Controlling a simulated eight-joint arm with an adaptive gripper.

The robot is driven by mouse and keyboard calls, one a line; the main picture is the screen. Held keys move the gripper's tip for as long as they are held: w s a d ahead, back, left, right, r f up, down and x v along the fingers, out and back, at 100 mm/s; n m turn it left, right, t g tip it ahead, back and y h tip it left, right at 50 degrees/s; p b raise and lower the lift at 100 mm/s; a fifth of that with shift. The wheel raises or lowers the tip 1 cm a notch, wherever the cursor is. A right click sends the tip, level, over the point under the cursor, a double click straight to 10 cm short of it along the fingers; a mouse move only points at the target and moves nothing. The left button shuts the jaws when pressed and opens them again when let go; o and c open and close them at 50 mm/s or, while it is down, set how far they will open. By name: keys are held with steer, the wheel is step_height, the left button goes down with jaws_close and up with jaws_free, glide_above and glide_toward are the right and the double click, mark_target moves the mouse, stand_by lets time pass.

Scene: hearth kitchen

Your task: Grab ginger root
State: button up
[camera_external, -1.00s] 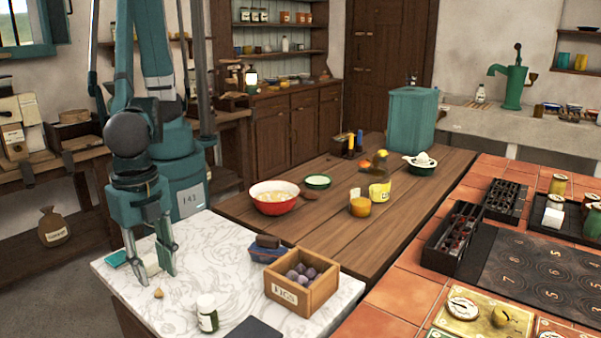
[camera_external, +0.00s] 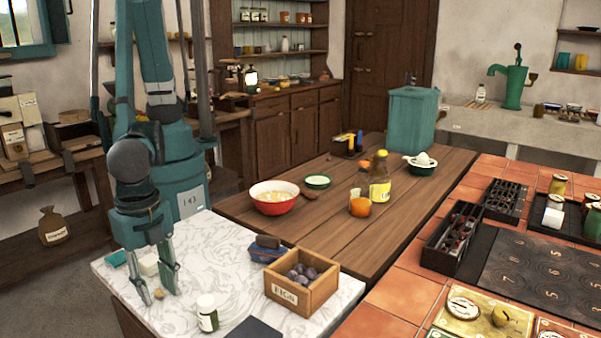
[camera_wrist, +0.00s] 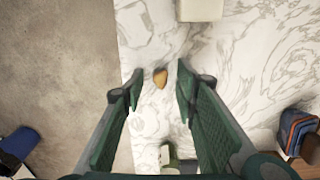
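The ginger root (camera_external: 159,293) is a small tan lump on the white marble slab (camera_external: 225,262), near its left front part. In the wrist view the ginger root (camera_wrist: 160,78) lies on the marble between the two fingertips, slightly beyond them. My gripper (camera_external: 160,292) is open and points down over the slab, with its fingers on either side of the root. It also shows in the wrist view (camera_wrist: 158,82). The fingers appear apart from the root, and nothing is held.
A white block (camera_external: 148,264) stands behind the gripper. A small jar with a white lid (camera_external: 207,313) is to the right. The slab's left edge is close.

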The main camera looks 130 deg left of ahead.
mark_target(158, 292)
steer(key=c, duration=0.7)
steer(key=shift+r, duration=0.15)
steer(key=shift+r+p, duration=0.65)
steer(key=shift+r, duration=4.2)
